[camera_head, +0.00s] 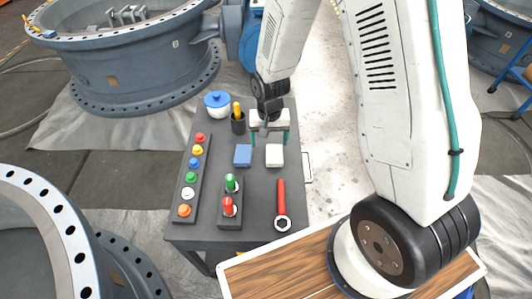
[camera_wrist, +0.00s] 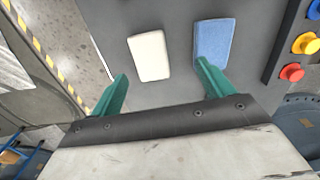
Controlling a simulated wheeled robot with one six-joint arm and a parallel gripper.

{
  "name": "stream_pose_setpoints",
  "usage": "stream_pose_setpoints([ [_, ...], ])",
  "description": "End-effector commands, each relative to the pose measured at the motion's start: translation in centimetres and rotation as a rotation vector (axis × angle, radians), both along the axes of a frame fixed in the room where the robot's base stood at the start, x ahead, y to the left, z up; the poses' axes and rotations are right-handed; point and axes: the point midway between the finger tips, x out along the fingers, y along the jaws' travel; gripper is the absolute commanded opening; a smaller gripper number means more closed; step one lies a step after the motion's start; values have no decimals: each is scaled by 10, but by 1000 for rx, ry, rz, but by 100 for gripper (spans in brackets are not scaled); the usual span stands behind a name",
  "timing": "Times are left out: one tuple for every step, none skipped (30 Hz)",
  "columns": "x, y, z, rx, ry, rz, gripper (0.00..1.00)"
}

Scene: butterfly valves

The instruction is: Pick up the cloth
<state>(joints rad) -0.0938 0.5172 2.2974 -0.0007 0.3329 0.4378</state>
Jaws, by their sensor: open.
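Two small flat pads lie side by side on the dark grey table top: a white pad (camera_head: 274,156) and a blue pad (camera_head: 243,155). I cannot tell for sure which one is the cloth. My gripper (camera_head: 268,137) is open and empty, with green fingers, above the table just behind the pads. In the wrist view my gripper (camera_wrist: 162,71) has the white pad (camera_wrist: 150,56) ahead, between the lines of its fingers. The blue pad (camera_wrist: 213,45) lies ahead of the right finger, which overlaps its lower edge in the picture.
Large valve bodies (camera_head: 140,60) stand at left.

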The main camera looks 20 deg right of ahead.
Motion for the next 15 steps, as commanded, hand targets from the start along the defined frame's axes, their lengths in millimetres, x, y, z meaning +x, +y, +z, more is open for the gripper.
stream_pose_setpoints([
  [1,-9,-2,1,-7,-24,80],
  [2,-12,-4,1,-8,-34,80],
  [1,-17,-7,1,-7,-44,80],
  [1,-19,-11,1,-6,-48,80],
  [1,-21,-14,0,-5,-50,80],
  [1,-22,-18,0,-5,-52,80],
  [1,-23,-22,0,-5,-53,80],
  [1,-24,-24,0,-5,-54,80],
  [1,-25,-28,0,-5,-55,80],
  [1,-25,-31,0,-5,-55,80],
  [1,-26,-34,1,-4,-56,80],
  [2,-26,-39,1,-4,-56,80],
  [2,-26,-44,1,-4,-56,80],
  [2,-26,-49,0,-1,-56,80],
  [3,-26,-54,1,-3,-56,80],
])
